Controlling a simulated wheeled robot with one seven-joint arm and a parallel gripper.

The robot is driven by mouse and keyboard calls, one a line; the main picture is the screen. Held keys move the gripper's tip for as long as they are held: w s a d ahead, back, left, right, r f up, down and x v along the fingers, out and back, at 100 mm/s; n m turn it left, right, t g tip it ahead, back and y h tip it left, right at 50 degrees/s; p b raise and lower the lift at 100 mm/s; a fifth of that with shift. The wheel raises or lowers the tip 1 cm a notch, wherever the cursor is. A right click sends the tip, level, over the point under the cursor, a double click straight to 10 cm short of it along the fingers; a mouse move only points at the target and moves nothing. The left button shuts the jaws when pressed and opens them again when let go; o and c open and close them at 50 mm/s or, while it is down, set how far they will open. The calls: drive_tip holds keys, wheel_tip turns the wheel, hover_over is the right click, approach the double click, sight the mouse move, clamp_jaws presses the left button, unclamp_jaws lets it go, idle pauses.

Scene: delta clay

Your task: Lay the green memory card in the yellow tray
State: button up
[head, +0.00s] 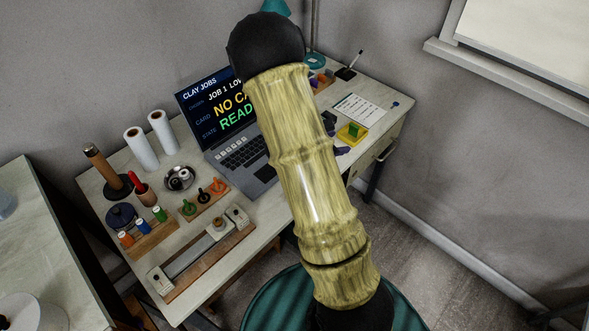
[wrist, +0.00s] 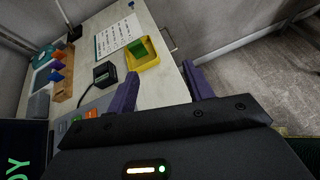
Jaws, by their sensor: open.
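The yellow tray (head: 345,140) sits near the right edge of the desk, and it also shows in the wrist view (wrist: 146,66). The green memory card (head: 354,130) is in the tray, within its rim; it also shows in the wrist view (wrist: 144,46). It seems to stand or lean rather than lie flat, but I cannot tell for sure. My gripper (wrist: 162,86) is open, its two purple fingers apart with nothing between them. It is on the near side of the tray, apart from the card. In the head view my arm hides most of it.
A black device (wrist: 104,73) sits left of the tray. A printed sheet (head: 358,108) lies behind it. A wooden rack (wrist: 64,84) with coloured cards is farther left. The open laptop (head: 240,150), wooden stands and white rolls (head: 141,148) fill the desk's left part. Floor is clear right.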

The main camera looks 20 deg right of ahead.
drive_tip(key=s+a+r+m+g+y, duration=0.2)
drive_tip(key=s+a+m+g+y, duration=0.25)
drive_tip(key=s+a+m, duration=0.45)
drive_tip(key=s+a+r+m+t+y, duration=0.2)
drive_tip(key=a+m+y, duration=0.1)
drive_tip(key=a+m, duration=0.2)
drive_tip(key=s+a+r+m+t+y, duration=0.1)
drive_tip(key=a+r+m+t+y, duration=0.1)
drive_tip(key=a, duration=0.5)
drive_tip(key=r+m+y, duration=0.1)
drive_tip(key=m+y, duration=0.1)
drive_tip(key=m, duration=0.1)
drive_tip(key=shift+s, duration=0.4)
drive_tip(key=shift+r+y, duration=0.15)
drive_tip(key=shift+y, duration=0.1)
drive_tip(key=w+p+v, duration=0.3)
drive_tip(key=p+v, duration=1)
drive_tip(key=shift+r+p, duration=0.4)
drive_tip(key=shift+r, duration=0.05)
drive_tip(key=shift+s, duration=0.1)
